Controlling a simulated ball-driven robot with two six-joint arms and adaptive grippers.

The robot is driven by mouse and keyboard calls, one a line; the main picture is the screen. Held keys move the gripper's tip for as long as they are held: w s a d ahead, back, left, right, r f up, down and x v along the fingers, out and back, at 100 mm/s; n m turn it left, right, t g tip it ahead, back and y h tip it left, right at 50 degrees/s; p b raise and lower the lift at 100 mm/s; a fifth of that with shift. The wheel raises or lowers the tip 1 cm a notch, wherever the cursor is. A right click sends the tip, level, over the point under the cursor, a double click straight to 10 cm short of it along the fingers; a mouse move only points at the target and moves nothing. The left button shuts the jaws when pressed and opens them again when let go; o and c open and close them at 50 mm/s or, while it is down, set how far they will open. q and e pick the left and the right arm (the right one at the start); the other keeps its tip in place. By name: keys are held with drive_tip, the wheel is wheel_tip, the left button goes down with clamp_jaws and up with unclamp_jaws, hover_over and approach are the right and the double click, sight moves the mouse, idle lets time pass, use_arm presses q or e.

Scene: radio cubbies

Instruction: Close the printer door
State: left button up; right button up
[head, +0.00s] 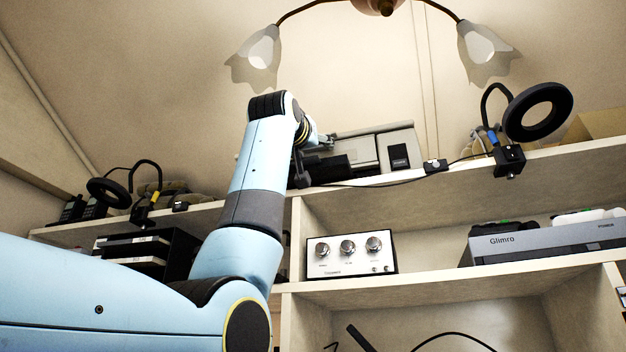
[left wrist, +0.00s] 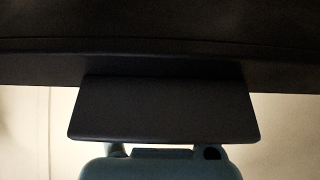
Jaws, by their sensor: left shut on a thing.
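A grey and black machine (head: 362,152), which looks like the printer, stands on the top shelf, right of my left gripper. Its left part is partly hidden by my left arm. My left gripper (head: 314,145) is at the machine's left front and small in the head view. In the left wrist view, a flat dark panel (left wrist: 163,108) sticks out from a wider dark body (left wrist: 160,62) and covers my fingertips. The gripper is shut on this dark panel, which appears to be the printer door. The door's angle is unclear. My right gripper is not in view.
A black ring lamp (head: 540,112) clamps to the top shelf at right; another (head: 108,191) stands at left. A small black box (head: 435,166) with a cable sits by the shelf edge. Below are a white knobbed box (head: 350,255) and a grey Glimro device (head: 545,241).

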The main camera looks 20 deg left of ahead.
use_arm(q)
drive_tip(key=shift+w+r+g, duration=0.15)
drive_tip(key=shift+r+g, duration=0.15)
drive_tip(key=shift+g, duration=0.2)
drive_tip(key=shift+w, duration=0.1)
drive_tip(key=o, duration=1.2)
drive_tip(key=shift+f, duration=0.1)
drive_tip(key=v, duration=1.2)
